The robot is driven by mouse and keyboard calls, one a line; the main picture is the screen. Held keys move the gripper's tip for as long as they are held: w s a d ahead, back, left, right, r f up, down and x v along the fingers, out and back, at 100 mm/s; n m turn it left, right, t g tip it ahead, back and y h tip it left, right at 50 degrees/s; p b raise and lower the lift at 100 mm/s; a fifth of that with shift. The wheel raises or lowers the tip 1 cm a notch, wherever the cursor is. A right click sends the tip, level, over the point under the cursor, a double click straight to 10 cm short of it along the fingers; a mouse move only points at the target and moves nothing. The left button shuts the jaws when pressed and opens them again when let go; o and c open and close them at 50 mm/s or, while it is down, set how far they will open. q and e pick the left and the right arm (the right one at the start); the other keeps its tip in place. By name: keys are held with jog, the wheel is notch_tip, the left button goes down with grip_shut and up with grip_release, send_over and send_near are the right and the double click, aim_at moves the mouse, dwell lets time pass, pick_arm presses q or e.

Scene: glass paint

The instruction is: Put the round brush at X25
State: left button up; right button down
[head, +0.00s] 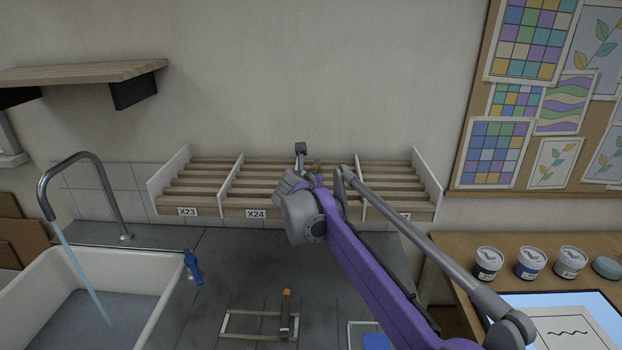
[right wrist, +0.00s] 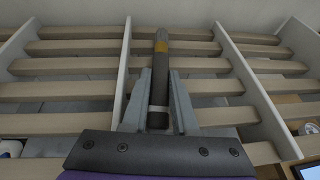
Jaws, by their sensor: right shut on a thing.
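My right gripper (head: 304,168) is at the slatted rack on the back wall. In the right wrist view it is shut on a dark brush (right wrist: 160,72) with a yellow band, pointing away between two white dividers, over the slats. I cannot tell whether the brush touches them. The slatted rack (head: 192,188) has white dividers and labels; X23 (head: 187,211) and X24 (head: 256,214) are readable. My arm hides the label to the right of X24 and part of the one at far right. My left gripper is not in view.
Another dark tool with an orange end (head: 287,312) lies on a small frame (head: 238,338) on the dark counter. Paint jars (head: 530,262) stand on the right table.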

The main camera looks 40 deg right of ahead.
jog(key=shift+r, duration=0.1)
dwell(0.3)
jog(key=shift+c, duration=2.2)
grip_release()
jog(key=o, duration=0.4)
jog(key=shift+s+d, duration=0.1)
jog(key=shift+s, duration=0.05)
jog(key=shift+o, duration=0.2)
jog(key=shift+c, duration=0.3)
jog(key=shift+o, duration=0.3)
